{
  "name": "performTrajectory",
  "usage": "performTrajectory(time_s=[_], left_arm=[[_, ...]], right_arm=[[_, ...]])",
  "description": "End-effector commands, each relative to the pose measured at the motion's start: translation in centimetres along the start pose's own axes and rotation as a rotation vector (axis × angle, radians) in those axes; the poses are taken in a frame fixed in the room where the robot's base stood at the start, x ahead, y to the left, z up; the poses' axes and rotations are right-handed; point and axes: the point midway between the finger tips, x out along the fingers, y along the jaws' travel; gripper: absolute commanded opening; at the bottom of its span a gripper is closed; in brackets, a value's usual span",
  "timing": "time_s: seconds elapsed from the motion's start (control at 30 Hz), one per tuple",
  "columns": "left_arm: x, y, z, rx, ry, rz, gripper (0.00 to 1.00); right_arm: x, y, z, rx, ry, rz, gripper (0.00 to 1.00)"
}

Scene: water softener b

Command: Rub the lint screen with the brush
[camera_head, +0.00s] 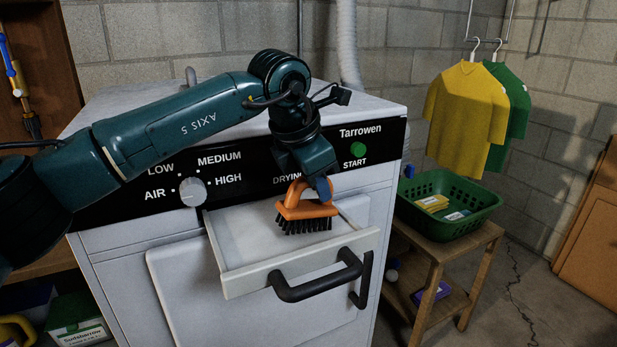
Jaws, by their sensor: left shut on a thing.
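An orange brush (307,210) with black bristles pointing down is held over the lint screen (237,240), a pale flat panel in the pulled-out drawer with a black handle (317,283). My left gripper (312,187) is shut on the brush's orange loop handle from above. The bristles are at or just above the panel; I cannot tell whether they touch it. The brush and arm hide part of the panel's back. My right gripper is not in view.
The white dryer has a black control panel with a dial (193,192) and a green start button (358,149). A green basket (447,205) stands on a wooden side table (472,243) at the right. Yellow (465,115) and green shirts hang behind it.

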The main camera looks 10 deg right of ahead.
Motion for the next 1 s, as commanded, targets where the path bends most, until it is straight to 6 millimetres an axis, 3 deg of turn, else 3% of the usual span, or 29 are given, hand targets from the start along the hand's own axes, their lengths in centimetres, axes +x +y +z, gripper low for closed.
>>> performTrajectory(time_s=[0.3, 0.57, 1.0], left_arm=[[0.7, 0.0, 2.2, 0.000, 0.002, -0.003, 0.00], [1.2, 0.0, 3.1, 0.000, -0.001, 0.000, 0.00], [0.4, 0.0, 0.2, 0.000, -0.001, 0.001, 0.00]], right_arm=[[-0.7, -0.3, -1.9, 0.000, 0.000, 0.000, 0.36], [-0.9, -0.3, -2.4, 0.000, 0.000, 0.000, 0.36], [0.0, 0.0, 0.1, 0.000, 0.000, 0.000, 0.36]])
